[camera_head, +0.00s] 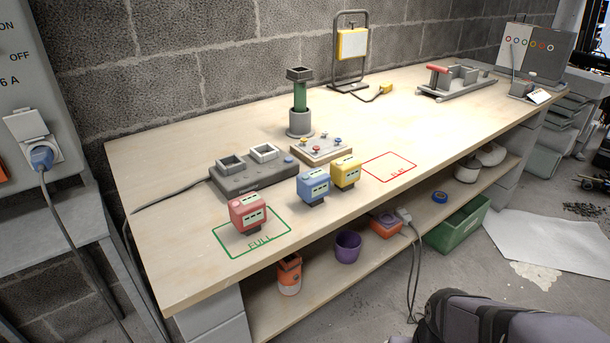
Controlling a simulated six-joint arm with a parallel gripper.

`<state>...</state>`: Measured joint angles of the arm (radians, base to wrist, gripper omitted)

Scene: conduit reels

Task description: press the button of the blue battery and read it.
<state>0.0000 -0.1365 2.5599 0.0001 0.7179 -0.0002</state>
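The blue battery (312,184) stands upright on the workbench near its front edge, just left of the yellow battery (345,172). A pale panel with small dark marks shows on its front. I cannot make out its button or any lit reading at this size. The red battery (246,212) stands inside the green outline marked FULL (261,244), to the left. The red outline marked FLAT (389,166), to the right of the yellow battery, is empty. My gripper is not in view.
A dark grey charger (252,180) with two empty-looking bays sits behind the batteries. Behind them are a wooden board with coloured knobs (320,151) and a green cylinder in a grey holder (301,103). A work lamp (351,45) stands farther back. The bench's middle right is clear.

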